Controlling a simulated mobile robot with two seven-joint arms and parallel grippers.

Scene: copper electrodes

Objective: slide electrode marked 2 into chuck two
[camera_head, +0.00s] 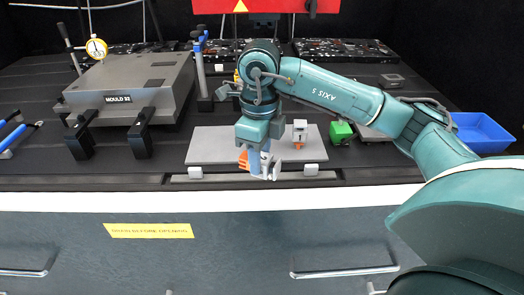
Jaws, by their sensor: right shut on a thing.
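My right gripper (259,160) points down in front of the light grey plate (215,146). It is shut on an electrode, whose orange copper part (243,160) shows at the left of the fingers. The fingers hide most of this electrode, and I cannot read its mark. A second electrode (300,130), with a grey block on top and orange copper below, stands just right of the gripper; its mark is too small to read. No chuck can be told by its number; two small white pieces (195,172) (311,169) sit at the plate's front edge. My left gripper is not in view.
A grey block labelled MOULD 32 (125,85) with black clamps and a dial gauge (97,47) stands at the left. A green block (341,131) and a blue bin (482,132) are at the right. Blue-handled tools (14,136) lie far left.

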